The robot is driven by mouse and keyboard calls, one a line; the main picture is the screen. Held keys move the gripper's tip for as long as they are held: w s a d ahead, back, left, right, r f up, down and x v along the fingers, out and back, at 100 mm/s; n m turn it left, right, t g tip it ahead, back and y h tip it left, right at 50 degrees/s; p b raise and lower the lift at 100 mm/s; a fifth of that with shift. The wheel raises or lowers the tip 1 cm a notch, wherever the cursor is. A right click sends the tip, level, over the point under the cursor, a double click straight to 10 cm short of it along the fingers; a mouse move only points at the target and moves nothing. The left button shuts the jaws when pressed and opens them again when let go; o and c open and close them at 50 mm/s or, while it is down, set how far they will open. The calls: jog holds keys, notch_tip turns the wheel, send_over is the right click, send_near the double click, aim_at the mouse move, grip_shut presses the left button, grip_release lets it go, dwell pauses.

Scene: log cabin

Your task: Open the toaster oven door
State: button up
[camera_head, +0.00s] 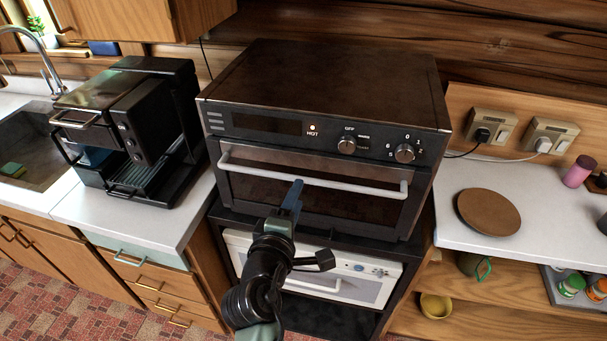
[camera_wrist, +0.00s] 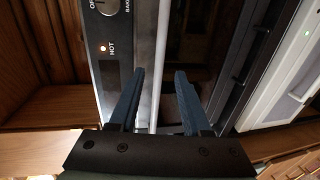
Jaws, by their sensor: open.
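The toaster oven (camera_head: 325,85) is a large dark box with a control panel and two knobs across its top front. Its dark glass door (camera_head: 255,182) is shut, and a long pale bar handle (camera_head: 347,184) runs across the door's upper part. My gripper (camera_head: 294,186) is in front of the door, its blue fingers at the middle of the handle. In the wrist view, the open fingers (camera_wrist: 160,76) show on either side of the pale handle (camera_wrist: 168,40), which appears nearer the left finger. I cannot tell whether they touch it.
A white-fronted appliance (camera_head: 235,243) sits below the oven. A black coffee machine (camera_head: 135,125) stands on the left counter beside the sink (camera_head: 45,150). On the right counter lie a round wooden board (camera_head: 488,211) and a pink cylinder (camera_head: 578,171). The red patterned floor (camera_head: 60,300) looks clear.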

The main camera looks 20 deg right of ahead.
jog(key=x, duration=0.7)
jog(key=shift+w+d+p, duration=0.1)
jog(key=shift+w+p, duration=0.05)
jog(key=shift+p, duration=0.2)
grip_shut()
dwell(1.1)
